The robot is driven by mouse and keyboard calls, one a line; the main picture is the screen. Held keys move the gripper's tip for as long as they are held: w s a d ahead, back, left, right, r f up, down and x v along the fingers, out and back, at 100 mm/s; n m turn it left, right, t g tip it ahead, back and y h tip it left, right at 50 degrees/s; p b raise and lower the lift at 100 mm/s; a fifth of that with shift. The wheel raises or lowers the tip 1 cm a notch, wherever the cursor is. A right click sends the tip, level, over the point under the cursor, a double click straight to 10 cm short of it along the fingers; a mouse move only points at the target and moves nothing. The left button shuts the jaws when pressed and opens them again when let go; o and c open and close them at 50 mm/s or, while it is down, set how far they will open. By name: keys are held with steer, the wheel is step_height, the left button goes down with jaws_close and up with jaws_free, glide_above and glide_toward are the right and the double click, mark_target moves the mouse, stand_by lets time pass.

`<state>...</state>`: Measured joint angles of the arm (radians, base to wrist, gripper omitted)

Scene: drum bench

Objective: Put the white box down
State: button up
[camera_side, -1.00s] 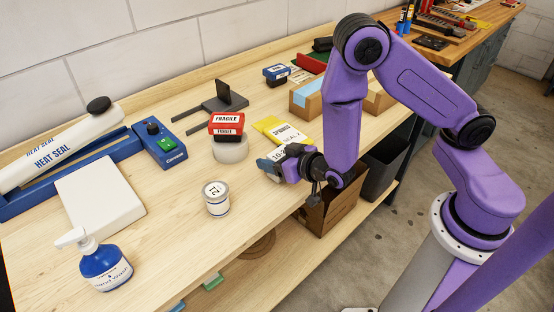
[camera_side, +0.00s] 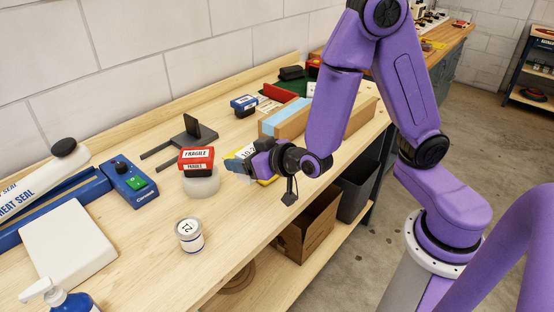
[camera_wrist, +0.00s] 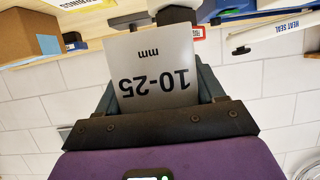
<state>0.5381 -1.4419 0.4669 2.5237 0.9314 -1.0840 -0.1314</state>
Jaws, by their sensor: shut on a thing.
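The white box (camera_wrist: 155,62), with "10-25 mm" printed on its face, is held between the two dark fingers of my gripper (camera_side: 244,163). The print is upside down in the wrist view. In the side view the box (camera_side: 249,152) shows only in part, because the fingers cover much of it. My gripper is shut on it and appears to be above the bench (camera_side: 225,235), beside the red FRAGILE box. I cannot tell the exact height.
The red FRAGILE box (camera_side: 197,155) sits on a roll of clear tape (camera_side: 201,184). A labelled tin (camera_side: 189,236) stands nearer the front edge. A yellow packet (camera_side: 268,179) is partly behind my gripper. A cardboard box (camera_side: 290,122) lies behind. The bench around the tin is clear.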

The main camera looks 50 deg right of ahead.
mark_target(245, 148)
step_height(245, 148, up, 5)
steer(key=shift+f, duration=0.1)
steer(key=w+d+r+y, duration=0.1)
steer(key=w+d+r, duration=0.2)
steer(key=w+d, duration=0.4)
steer(key=s+d+n+y, duration=0.1)
steer(key=d+n+y, duration=0.2)
steer(key=d, duration=1.3)
steer(key=s+d+f+n+g, duration=0.1)
steer(key=s+d+f, duration=0.2)
steer(key=s+d, duration=0.35)
steer(key=shift+y, duration=0.5)
steer(key=shift+w+a+f, duration=0.1)
steer(key=shift+f, duration=3.65)
steer(key=shift+w+f, duration=0.1)
steer(key=shift+f, duration=3.6)
steer(key=shift+f, duration=0.15)
